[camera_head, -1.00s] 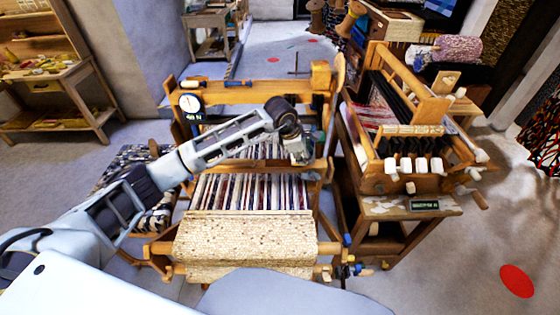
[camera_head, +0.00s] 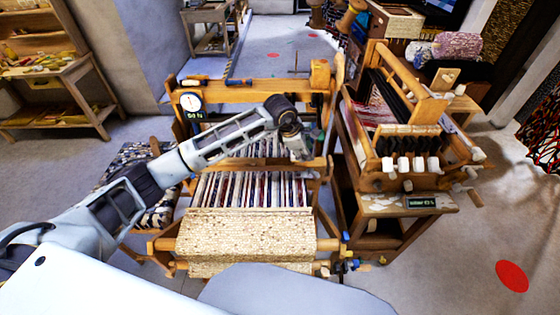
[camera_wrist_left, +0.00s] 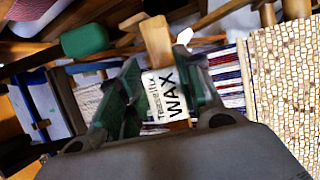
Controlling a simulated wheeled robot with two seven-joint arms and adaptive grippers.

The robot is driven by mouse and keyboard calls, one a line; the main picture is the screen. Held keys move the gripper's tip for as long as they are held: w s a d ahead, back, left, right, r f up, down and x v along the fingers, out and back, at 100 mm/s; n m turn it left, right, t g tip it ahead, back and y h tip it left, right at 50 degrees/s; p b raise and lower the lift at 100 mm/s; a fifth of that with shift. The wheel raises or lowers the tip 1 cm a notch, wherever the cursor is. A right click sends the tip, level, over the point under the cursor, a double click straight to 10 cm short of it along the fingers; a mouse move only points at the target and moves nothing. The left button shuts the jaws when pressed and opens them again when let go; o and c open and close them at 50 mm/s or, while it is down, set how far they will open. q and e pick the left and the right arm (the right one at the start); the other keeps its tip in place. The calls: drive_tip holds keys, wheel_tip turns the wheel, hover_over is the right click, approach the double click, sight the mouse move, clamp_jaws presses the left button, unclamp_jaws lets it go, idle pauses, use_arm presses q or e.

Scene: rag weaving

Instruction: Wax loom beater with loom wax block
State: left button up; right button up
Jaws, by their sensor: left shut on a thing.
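My left gripper (camera_head: 301,152) is over the right end of the loom's beater, a wooden crossbar (camera_head: 240,163) above the striped warp. In the left wrist view, the green fingers of my left gripper (camera_wrist_left: 158,98) are shut on the wax block (camera_wrist_left: 167,95), a pale block with "WAX" printed on it. A wooden piece (camera_wrist_left: 156,42) shows just beyond the block; I cannot tell whether they touch. The block is too small to make out in the head view. My right gripper is not in view.
The loom carries striped warp (camera_head: 250,190) and woven cloth (camera_head: 245,235) in front. A dial gauge (camera_head: 191,102) stands at its left. A second wooden loom (camera_head: 410,140) stands close on the right. Shelves (camera_head: 60,90) are at the left, with open floor between.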

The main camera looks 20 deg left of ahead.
use_arm(q)
drive_tip(key=shift+s+d+r+p, duration=0.1)
drive_tip(key=shift+s+r+p, duration=0.1)
drive_tip(key=shift+r, duration=0.45)
drive_tip(key=shift+s+r+p, duration=0.1)
drive_tip(key=shift+r+p, duration=0.1)
drive_tip(key=shift+r, duration=0.45)
drive_tip(key=o, duration=0.5)
drive_tip(key=c, duration=0.5)
